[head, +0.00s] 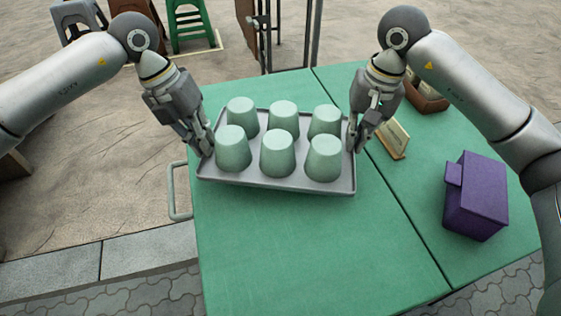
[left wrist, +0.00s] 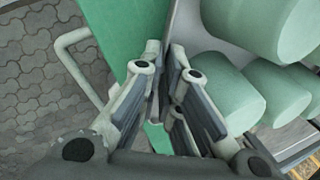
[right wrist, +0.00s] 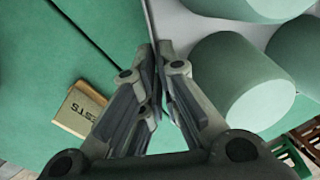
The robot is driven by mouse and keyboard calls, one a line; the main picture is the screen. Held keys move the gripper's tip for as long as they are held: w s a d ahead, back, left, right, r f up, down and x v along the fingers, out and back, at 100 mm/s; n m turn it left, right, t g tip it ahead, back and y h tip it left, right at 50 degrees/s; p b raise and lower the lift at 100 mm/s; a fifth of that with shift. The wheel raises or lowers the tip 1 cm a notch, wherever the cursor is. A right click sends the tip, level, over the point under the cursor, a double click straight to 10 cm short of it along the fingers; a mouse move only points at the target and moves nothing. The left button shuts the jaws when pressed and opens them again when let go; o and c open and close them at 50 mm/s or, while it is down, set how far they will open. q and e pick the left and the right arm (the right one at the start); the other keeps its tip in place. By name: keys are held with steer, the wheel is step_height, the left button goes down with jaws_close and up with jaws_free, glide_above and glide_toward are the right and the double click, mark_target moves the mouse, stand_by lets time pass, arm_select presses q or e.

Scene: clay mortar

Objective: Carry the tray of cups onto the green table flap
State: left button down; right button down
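The grey tray (head: 270,182) is over the left panel of the green table (head: 290,240), bearing several upside-down pale green cups (head: 277,153) in two rows. It looks slightly turned; I cannot tell whether it rests on the panel or hangs just above it. My left gripper (head: 206,150) is shut on the tray's left rim; its fingers straddle the rim in the left wrist view (left wrist: 165,65). My right gripper (head: 353,145) is shut on the right rim, which runs between its fingertips in the right wrist view (right wrist: 156,55).
A purple box (head: 476,200), a small sign (head: 394,139) and a brown container (head: 425,97) stand on the right panel, past a dark seam. A metal handle (head: 174,192) sticks out at the left edge. The front of the left panel is clear. Stools (head: 187,25) stand behind.

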arm_select(q)
steer(key=shift+a+f, duration=0.15)
steer(key=shift+a, duration=0.05)
arm_select(e)
steer(key=shift+d+f, duration=0.15)
steer(key=shift+d, duration=0.1)
